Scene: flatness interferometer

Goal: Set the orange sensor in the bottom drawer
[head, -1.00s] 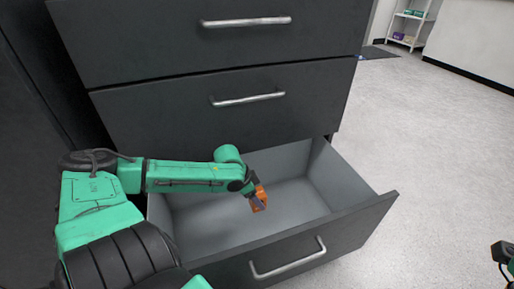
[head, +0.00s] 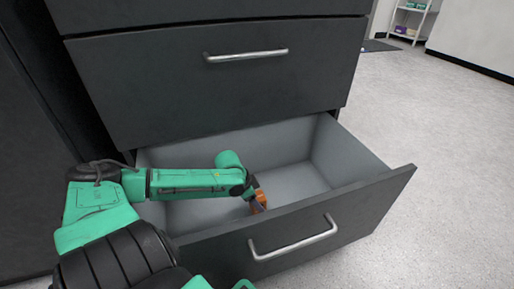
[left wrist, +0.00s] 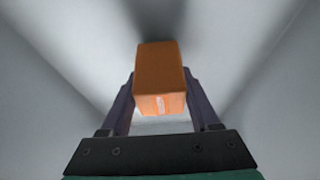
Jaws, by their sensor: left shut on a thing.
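The orange sensor (head: 259,198) is a small box held at the end of my left arm, inside the open bottom drawer (head: 300,180). In the left wrist view the sensor (left wrist: 160,80) sits between the two fingers of my left gripper (left wrist: 161,100), which is shut on it. Grey drawer walls surround it there, with a dark shadow beyond the sensor. I cannot tell whether the sensor touches the drawer floor. My right gripper is not in view.
The drawer front (head: 300,236) with its metal handle stands out from the dark cabinet (head: 200,85). A closed drawer is above. The drawer floor to the right of the sensor is bare. Open floor (head: 440,150) lies to the right, with a white shelf (head: 408,22) far back.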

